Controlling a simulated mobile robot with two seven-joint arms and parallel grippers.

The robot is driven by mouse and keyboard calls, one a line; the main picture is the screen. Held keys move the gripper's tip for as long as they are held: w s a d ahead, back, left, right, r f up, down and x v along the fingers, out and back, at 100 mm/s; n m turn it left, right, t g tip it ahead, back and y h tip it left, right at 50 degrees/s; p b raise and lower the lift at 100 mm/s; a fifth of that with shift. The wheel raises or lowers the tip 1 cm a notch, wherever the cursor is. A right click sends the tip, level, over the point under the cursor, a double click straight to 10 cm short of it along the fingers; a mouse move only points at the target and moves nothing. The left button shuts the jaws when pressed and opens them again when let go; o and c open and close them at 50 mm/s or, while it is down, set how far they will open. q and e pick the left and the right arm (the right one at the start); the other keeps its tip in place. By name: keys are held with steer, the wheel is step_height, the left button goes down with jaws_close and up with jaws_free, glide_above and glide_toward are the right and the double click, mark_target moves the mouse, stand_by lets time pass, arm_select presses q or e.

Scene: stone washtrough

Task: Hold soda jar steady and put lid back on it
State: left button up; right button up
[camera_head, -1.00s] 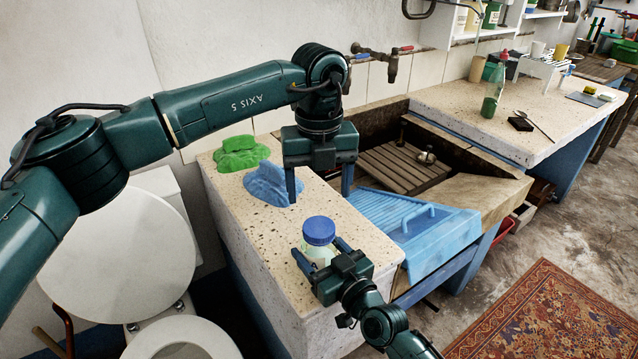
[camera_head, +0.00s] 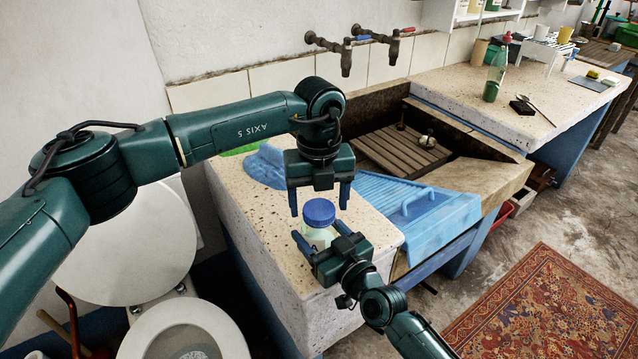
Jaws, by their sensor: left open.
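The soda jar (camera_head: 318,236), pale and see-through, stands upright on the speckled stone ledge (camera_head: 255,215). The blue lid (camera_head: 319,211) sits on top of its mouth; I cannot tell whether it is screwed tight. My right gripper (camera_head: 321,236) comes in from the lower right, with its fingers on both sides of the jar body and shut on it. My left gripper (camera_head: 318,211) points down from above, open and empty. In the picture its fingertips lie to the left and right of the lid, apart from it.
A blue cloth (camera_head: 262,168) lies behind my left gripper, with a green one mostly hidden by my arm. A blue washboard (camera_head: 405,213) lies right of the ledge over the stone trough. Taps (camera_head: 346,55) stick out of the wall behind. A toilet stands at left.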

arm_select(q)
steer(key=shift+f, duration=0.3)
steer(key=shift+c, duration=0.3)
steer(key=c, duration=0.9)
steer(key=m, duration=0.3)
steer(key=shift+m, duration=0.4)
steer(key=shift+c, duration=0.2)
steer(key=m, duration=1.4)
steer(key=o, duration=1.1)
steer(key=shift+c, duration=0.2)
